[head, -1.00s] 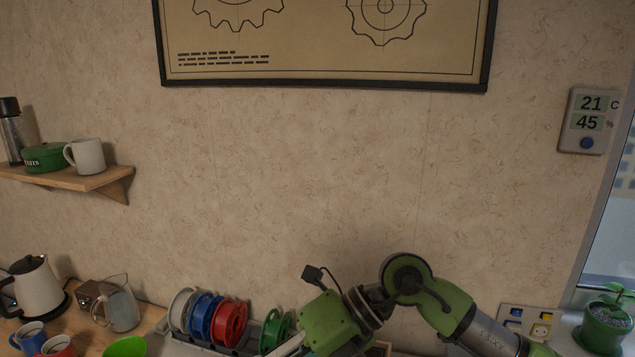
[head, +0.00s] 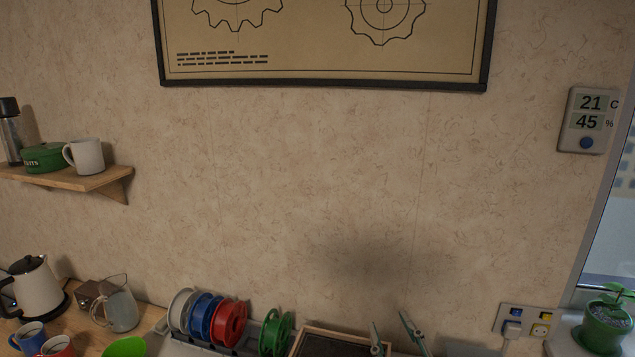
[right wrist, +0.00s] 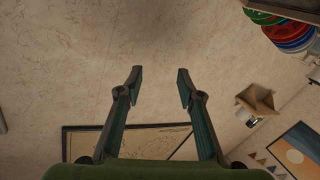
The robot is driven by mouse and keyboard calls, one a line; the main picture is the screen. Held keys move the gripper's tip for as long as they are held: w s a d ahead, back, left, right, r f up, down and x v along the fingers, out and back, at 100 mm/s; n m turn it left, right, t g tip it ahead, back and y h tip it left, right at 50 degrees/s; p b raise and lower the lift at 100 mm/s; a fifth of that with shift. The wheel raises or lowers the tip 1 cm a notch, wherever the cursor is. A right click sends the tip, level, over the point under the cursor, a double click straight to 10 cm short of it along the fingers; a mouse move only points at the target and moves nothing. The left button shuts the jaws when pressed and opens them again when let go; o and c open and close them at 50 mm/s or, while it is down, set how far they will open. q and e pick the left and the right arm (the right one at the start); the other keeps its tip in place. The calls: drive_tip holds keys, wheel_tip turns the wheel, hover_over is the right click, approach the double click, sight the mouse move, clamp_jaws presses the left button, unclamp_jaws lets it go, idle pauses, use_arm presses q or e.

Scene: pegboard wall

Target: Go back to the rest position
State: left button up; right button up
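My right gripper (head: 392,332) shows only as two fingers at the bottom edge of the head view, in front of the wall and right of the spools. In the right wrist view, my right gripper (right wrist: 160,74) is open, its two fingers apart with nothing between them. It faces the bare wall there. The rest of my right arm is below the head picture. My left gripper is in neither view.
Spools, including a red one (head: 229,324) and a green one (head: 276,332), stand at the bottom. A kettle (head: 35,287) and glass jug (head: 119,304) are at left, below a wooden shelf (head: 100,180). A potted plant (head: 606,323) stands at right. The middle wall is clear.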

drive_tip(key=s+d+f+m+g+h, duration=0.1)
drive_tip(key=s+d+f+g, duration=0.15)
drive_tip(key=f, duration=0.35)
drive_tip(key=s+d+f+m+g+h, duration=0.1)
drive_tip(key=s+d+f+g, duration=0.1)
drive_tip(key=s+f, duration=0.3)
drive_tip(key=s+d+f+m+g, duration=0.1)
drive_tip(key=s+f+g, duration=0.5)
drive_tip(key=s, duration=0.4)
drive_tip(key=s+d+f+g, duration=0.2)
drive_tip(key=s+f+g, duration=0.2)
drive_tip(key=s+f, duration=0.55)
drive_tip(key=s+f+b, duration=0.3)
drive_tip(key=f+b, duration=0.3)
drive_tip(key=f, duration=2.5)
drive_tip(key=s+d+f+g+b, duration=0.1)
drive_tip(key=s+f+b, duration=0.1)
drive_tip(key=s+f, duration=0.6)
drive_tip(key=s+d+f+g+b, duration=0.1)
drive_tip(key=s+f+b, duration=0.1)
drive_tip(key=s+f, duration=0.7)
wheel_tip(320, 180, down, 3)
drive_tip(key=shift+d+f, duration=0.15)
drive_tip(key=shift+d, duration=0.1)
